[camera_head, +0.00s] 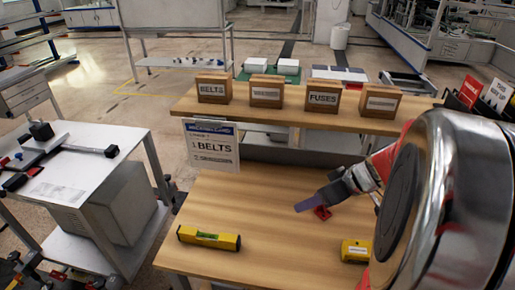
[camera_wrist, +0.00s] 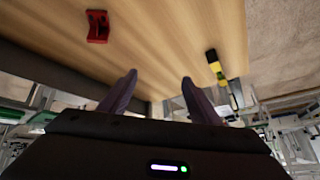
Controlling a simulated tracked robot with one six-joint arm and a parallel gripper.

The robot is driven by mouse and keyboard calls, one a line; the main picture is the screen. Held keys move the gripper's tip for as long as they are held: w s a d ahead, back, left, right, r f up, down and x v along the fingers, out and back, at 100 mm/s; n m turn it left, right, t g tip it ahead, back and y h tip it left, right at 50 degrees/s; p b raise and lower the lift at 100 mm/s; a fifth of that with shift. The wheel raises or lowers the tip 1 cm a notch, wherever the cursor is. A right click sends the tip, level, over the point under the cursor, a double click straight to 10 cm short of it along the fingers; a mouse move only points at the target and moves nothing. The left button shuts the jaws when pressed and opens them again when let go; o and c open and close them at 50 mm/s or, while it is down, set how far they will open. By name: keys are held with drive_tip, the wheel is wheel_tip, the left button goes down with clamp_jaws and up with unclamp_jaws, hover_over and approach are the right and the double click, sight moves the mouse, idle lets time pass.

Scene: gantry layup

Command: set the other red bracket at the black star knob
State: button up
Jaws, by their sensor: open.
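A small red bracket (camera_head: 322,213) lies on the wooden worktop (camera_head: 245,215), right of its middle. It also shows in the wrist view (camera_wrist: 97,26), at the upper left, beyond the fingertips. My gripper (camera_head: 303,206) is above the worktop close to the bracket; in the head view its finger partly overlaps the bracket's surroundings. In the wrist view my gripper (camera_wrist: 158,88) is open, with nothing between its two dark fingers. I cannot make out a black star knob in either view, and no second red bracket is clear. My large arm link hides the worktop's right side.
A yellow spirit level (camera_head: 209,238) lies at the worktop's front left, and a yellow box (camera_head: 356,250) at its front right. Labelled wooden boxes (camera_head: 267,91) stand on the raised shelf behind. A BELTS sign (camera_head: 211,145) stands at the back left. The worktop's middle is clear.

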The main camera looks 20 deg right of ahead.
drive_tip(key=s+d+f+t, duration=0.1)
drive_tip(key=d+f, duration=0.1)
drive_tip(key=d, duration=0.5)
drive_tip(key=s+d+f+t+h, duration=0.1)
drive_tip(key=s+d+f, duration=0.1)
drive_tip(key=d, duration=0.4)
drive_tip(key=shift+d+f, duration=0.35)
drive_tip(key=shift+f, duration=0.1)
approach(323, 211)
drive_tip(key=w, duration=0.1)
drive_tip(key=w+a, duration=0.1)
drive_tip(key=w, duration=0.1)
drive_tip(key=shift+r, duration=0.2)
drive_tip(key=shift+w, duration=0.1)
drive_tip(key=shift+x, duration=2.5)
drive_tip(key=shift+w+r, duration=0.1)
drive_tip(key=shift+c, duration=0.3)
